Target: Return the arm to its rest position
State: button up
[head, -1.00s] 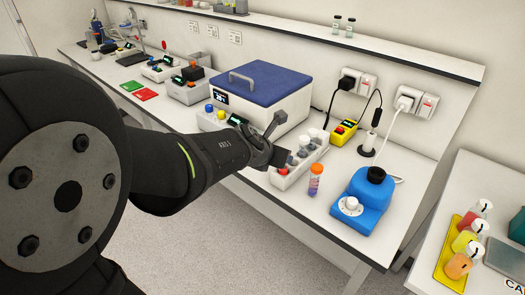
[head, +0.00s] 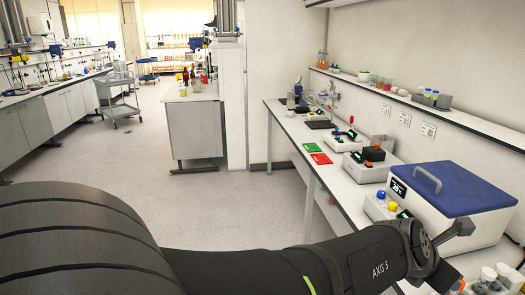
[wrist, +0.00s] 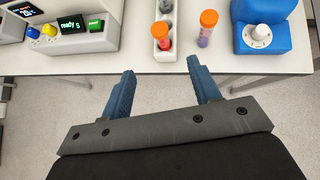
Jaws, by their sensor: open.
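My gripper (wrist: 161,66) shows in the wrist view with its two blue fingers wide apart and nothing between them. The fingertips point at the front edge of the bench. An orange-capped tube with purple contents (wrist: 205,28) stands just right of the rack, apart from the fingers. In the head view my arm reaches across the bottom to the lower right, and the fingers cannot be made out there.
A white box with a blue lid (head: 455,188) stands on the bench beside my arm's end in the head view. A blue device (wrist: 262,38) stands right of the tubes. Red (head: 320,158) and green (head: 312,147) cards lie farther back. The floor left of the bench is clear.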

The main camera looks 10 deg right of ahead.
jog(key=shift+d, duration=0.1)
jog(key=x, duration=1.6)
jog(key=shift+w+d+f, duration=0.1)
jog(key=shift+d+f, duration=0.1)
jog(key=shift+d+f, duration=0.2)
jog(key=shift+f, duration=0.05)
jog(key=shift+w+d, duration=0.1)
jog(key=shift+w+a, duration=0.1)
jog(key=shift+a, duration=0.1)
dwell(2.6)
